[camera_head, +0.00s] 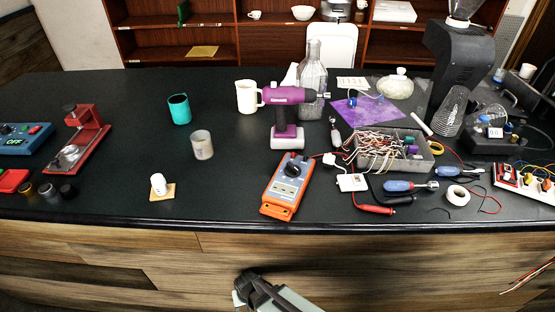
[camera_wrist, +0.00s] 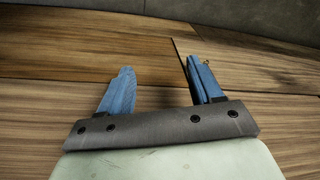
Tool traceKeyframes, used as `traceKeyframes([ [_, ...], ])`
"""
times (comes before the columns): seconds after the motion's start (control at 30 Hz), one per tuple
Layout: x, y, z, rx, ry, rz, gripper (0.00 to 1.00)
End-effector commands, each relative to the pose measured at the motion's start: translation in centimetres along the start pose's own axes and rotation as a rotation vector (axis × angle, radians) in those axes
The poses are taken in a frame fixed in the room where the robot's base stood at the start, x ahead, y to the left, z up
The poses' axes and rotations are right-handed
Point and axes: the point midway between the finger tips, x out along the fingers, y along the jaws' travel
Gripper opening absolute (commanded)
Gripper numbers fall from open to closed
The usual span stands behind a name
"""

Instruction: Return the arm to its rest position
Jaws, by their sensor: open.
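My gripper (camera_wrist: 162,85) is open in the wrist view. Its two blue fingers stand well apart with nothing between them. Behind them is the wood-plank front of the counter (camera_wrist: 60,60). In the head view, part of my arm shows at the bottom centre, below the counter's front edge and in front of the wood panel (camera_head: 370,265). The fingertips are not clear there. My gripper is apart from everything on the black counter top (camera_head: 130,140).
On the counter, an orange multimeter (camera_head: 287,185) lies near the front edge. A purple drill (camera_head: 288,97) stands behind it. A grey bin of wires (camera_head: 395,150) and several screwdrivers are to the right. Wires hang at lower right.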

Motion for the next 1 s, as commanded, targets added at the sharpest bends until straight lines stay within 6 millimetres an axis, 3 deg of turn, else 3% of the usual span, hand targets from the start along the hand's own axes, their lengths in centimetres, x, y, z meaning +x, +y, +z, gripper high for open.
traceKeyframes([
  [0.1,1.0,3.7,1.4,0.031,-0.049,0.037,0.65],
  [0.4,1.8,10.7,5.1,0.101,-0.177,0.088,0.65],
  [0.7,1.4,16.0,9.3,0.175,-0.312,0.097,0.65],
  [1.0,0.6,20.1,14.3,0.252,-0.452,0.074,0.65],
])
